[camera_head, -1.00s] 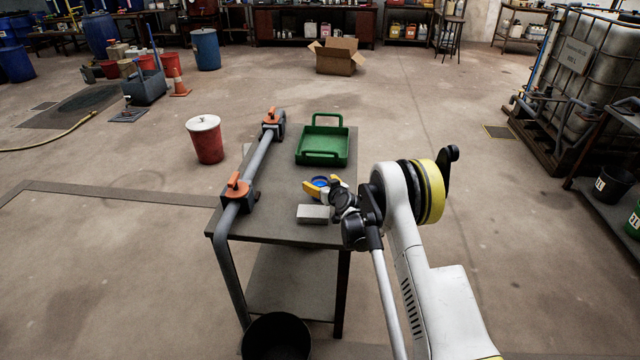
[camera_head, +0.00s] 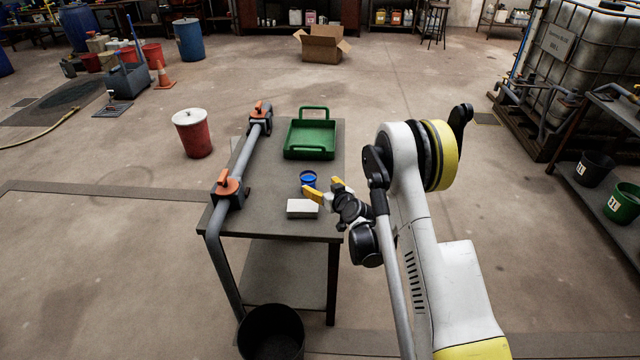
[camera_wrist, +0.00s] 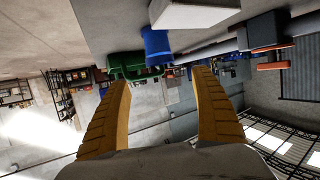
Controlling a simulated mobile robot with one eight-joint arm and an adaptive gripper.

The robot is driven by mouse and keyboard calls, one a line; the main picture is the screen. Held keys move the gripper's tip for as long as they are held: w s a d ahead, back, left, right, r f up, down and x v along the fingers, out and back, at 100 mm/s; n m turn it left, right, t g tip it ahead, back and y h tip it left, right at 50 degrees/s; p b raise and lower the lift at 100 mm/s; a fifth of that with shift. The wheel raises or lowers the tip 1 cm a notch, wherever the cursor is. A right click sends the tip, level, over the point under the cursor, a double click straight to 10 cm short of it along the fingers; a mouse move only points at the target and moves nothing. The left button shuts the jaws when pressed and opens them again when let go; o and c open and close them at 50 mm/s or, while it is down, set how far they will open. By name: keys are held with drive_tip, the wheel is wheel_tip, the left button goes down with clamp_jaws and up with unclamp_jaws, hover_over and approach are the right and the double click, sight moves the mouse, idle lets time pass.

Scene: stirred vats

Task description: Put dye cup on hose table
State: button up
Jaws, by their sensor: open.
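A small blue cup (camera_head: 308,179), which I take for the dye cup, stands on the grey table (camera_head: 265,215) beside a white block. The cup also shows in the wrist view (camera_wrist: 155,42), where the scene appears upside down. My gripper (camera_head: 324,188) has yellow fingers spread apart, just to the right of and nearer than the cup. In the wrist view, my gripper (camera_wrist: 161,80) has nothing between its fingertips; the cup is beyond them. I cannot tell for sure whether this table is the hose table.
The white block (camera_head: 302,208) lies in front of the cup. A green tray (camera_head: 309,139) sits behind it. A grey pipe (camera_head: 246,157) with orange-handled clamps runs along the table's left edge. A black bucket (camera_head: 271,332) stands in front; a red lidded bucket (camera_head: 192,133) stands left.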

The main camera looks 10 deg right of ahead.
drive_tip(key=s+a+r+g, duration=0.2)
drive_tip(key=s+r, duration=0.6)
drive_tip(key=r, duration=0.3)
drive_tip(key=s+a+r+g, duration=0.2)
drive_tip(key=s+r, duration=0.6)
drive_tip(key=r, duration=0.4)
drive_tip(key=s+d+m+g+h, duration=0.2)
drive_tip(key=s, duration=2.5)
drive_tip(key=shift+s+r+g+h, duration=0.2)
drive_tip(key=shift+s+g+h, duration=0.1)
drive_tip(key=shift+g, duration=0.1)
drive_tip(key=shift+d, duration=0.15)
